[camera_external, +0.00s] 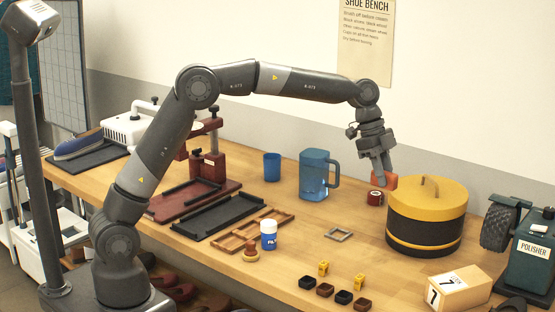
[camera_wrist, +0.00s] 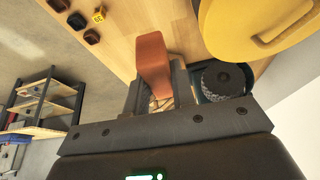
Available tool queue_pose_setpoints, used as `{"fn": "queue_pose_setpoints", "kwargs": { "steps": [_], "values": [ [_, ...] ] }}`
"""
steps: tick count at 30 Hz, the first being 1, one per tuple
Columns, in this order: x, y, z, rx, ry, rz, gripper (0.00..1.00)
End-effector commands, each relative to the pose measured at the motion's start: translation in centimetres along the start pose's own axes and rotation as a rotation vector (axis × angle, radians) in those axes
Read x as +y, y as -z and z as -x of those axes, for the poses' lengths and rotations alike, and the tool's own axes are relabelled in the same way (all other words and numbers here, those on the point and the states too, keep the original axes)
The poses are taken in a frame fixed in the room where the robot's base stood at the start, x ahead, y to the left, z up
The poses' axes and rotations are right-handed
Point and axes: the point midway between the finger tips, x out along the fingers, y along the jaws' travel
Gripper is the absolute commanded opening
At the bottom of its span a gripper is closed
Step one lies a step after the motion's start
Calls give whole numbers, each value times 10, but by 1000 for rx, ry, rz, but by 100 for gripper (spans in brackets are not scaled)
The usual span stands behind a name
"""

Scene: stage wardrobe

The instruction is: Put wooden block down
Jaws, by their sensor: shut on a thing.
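My gripper (camera_external: 380,178) points down at the right part of the bench, just left of the yellow-lidded drum. It is shut on a reddish-brown wooden block (camera_external: 390,181), partly hidden by the fingers. In the wrist view the block (camera_wrist: 152,62) sits between the two fingers (camera_wrist: 155,88) and sticks out past their tips.
The black drum with its yellow lid (camera_external: 427,193) stands close on the right. A blue jug (camera_external: 313,176) is to the left. A polisher (camera_external: 530,250) and a box marked 7 (camera_external: 460,291) are at right.

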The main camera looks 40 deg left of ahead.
Motion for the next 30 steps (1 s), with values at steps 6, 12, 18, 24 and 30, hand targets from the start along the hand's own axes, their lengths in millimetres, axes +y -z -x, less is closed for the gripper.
{"fn": "queue_pose_setpoints", "kwargs": {
  "steps": [6, 12, 18, 24, 30],
  "values": [
    [81, 66, -28, -4, -68, -173, 1],
    [129, 96, -41, -5, -103, -268, 1],
    [165, 115, -50, -7, -129, -334, 1],
    [162, 96, -90, -9, -131, -329, 1],
    [162, 80, -128, -8, -129, -330, 1]
  ]
}}
